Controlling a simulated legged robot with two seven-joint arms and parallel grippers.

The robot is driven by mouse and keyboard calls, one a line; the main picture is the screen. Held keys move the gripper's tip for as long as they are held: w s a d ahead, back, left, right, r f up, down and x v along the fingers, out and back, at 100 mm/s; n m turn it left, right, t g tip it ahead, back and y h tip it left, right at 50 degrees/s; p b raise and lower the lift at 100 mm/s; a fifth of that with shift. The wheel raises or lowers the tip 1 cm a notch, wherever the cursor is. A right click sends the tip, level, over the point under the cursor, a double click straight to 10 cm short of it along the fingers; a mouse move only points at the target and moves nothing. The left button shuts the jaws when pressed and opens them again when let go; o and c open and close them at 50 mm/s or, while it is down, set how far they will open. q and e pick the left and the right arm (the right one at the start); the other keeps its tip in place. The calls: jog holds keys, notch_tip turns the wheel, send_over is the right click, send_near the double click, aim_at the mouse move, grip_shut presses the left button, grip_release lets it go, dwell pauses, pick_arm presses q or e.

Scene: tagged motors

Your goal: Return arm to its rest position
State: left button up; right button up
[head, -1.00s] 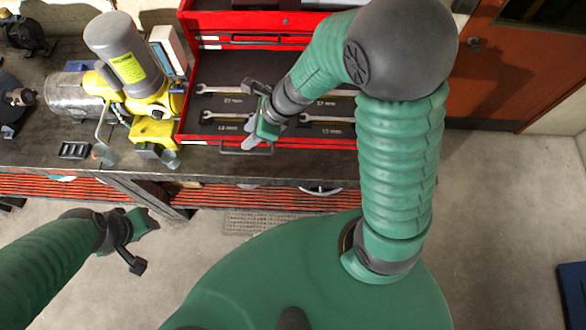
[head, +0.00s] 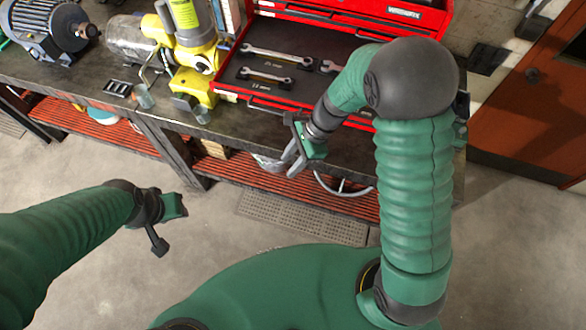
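My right arm rises from my green body and bends at a dark grey joint. Its gripper (head: 288,168) hangs in front of the workbench, below the front edge of the red drawer (head: 262,106). Its two light grey fingers look slightly apart, with nothing seen between them. My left arm comes in from the lower left, and its gripper (head: 170,225) is over the bare floor in front of the bench. Its fingers cannot be made out clearly, and I see nothing held in it.
Wrenches (head: 265,75) lie in the open drawer of the red toolbox (head: 400,12). A yellow and grey machine (head: 197,60) and a blue-grey motor (head: 48,28) stand on the workbench (head: 225,124). A slatted red shelf (head: 235,175) runs beneath. Floor is clear at right, before the orange door (head: 530,100).

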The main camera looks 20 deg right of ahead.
jog(key=s+d+f+n+t+h+b, duration=0.1)
jog(key=s+d+f+n+b, duration=0.3)
jog(key=n+b, duration=0.4)
jog(key=s+d+f+n+t+h+b, duration=0.2)
jog(key=s+d+f+n+h+b, duration=0.2)
jog(key=f+n+b, duration=0.3)
jog(key=n+b, duration=0.2)
jog(key=shift+s+f+n, duration=0.2)
jog(key=shift+s+n, duration=0.1)
jog(key=shift+n, duration=0.1)
